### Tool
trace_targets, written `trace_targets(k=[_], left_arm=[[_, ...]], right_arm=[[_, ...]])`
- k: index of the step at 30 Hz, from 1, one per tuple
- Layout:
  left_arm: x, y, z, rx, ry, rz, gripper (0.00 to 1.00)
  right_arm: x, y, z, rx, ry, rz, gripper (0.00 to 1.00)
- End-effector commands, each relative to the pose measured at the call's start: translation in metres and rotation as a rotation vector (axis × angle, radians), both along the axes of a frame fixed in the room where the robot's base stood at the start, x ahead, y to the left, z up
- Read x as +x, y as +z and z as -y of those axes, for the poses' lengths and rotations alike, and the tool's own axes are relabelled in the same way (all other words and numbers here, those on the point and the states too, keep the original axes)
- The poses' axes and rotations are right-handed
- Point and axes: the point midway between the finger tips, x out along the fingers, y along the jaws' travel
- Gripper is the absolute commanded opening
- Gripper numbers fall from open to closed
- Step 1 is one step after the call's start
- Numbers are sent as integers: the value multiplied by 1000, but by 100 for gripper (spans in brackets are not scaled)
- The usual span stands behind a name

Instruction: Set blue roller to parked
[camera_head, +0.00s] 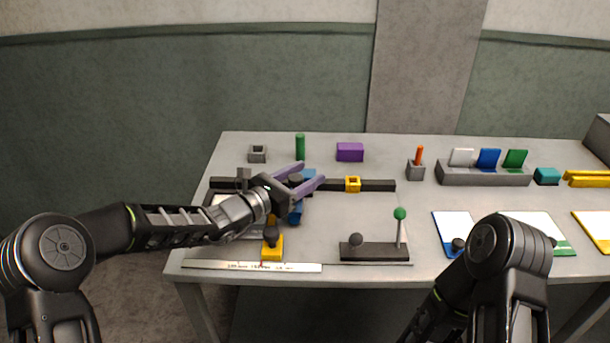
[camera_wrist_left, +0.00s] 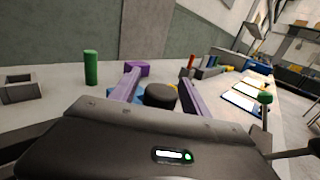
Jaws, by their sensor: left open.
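The blue roller (camera_head: 296,215) is on the left part of the table, partly hidden under my left gripper (camera_head: 311,173). Blue surface shows on both sides of the gripper. A dark round knob (camera_wrist_left: 160,95) stands above blue surface in the left wrist view. My left gripper's purple fingers (camera_wrist_left: 160,76) are open, one on each side of the knob. I cannot tell whether they touch it. No marking for a parked position is readable. My right arm is at the lower right; its gripper is out of view.
A dark rail (camera_head: 378,186) with a yellow slider (camera_head: 353,184) runs right from the gripper. A yellow block with a knob (camera_head: 272,250) stands by a scale strip (camera_head: 210,265) in front. A lever base (camera_head: 375,252) and green cylinder (camera_head: 300,146) stand nearby.

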Motion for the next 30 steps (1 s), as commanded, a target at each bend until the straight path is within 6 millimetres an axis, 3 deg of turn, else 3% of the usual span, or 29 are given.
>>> trace_targets(k=[5,18,27,30], left_arm=[[-6,0,-9,1,2,0,55],[-49,0,-56,1,0,0,55],[-52,0,-58,0,-1,-1,55],[-52,0,-58,0,0,0,55]], right_arm=[[0,-2,0,0,0,0,0],[0,-10,0,0,1,0,0],[0,-9,0,0,1,0,0],[0,-9,0,0,1,0,7]])
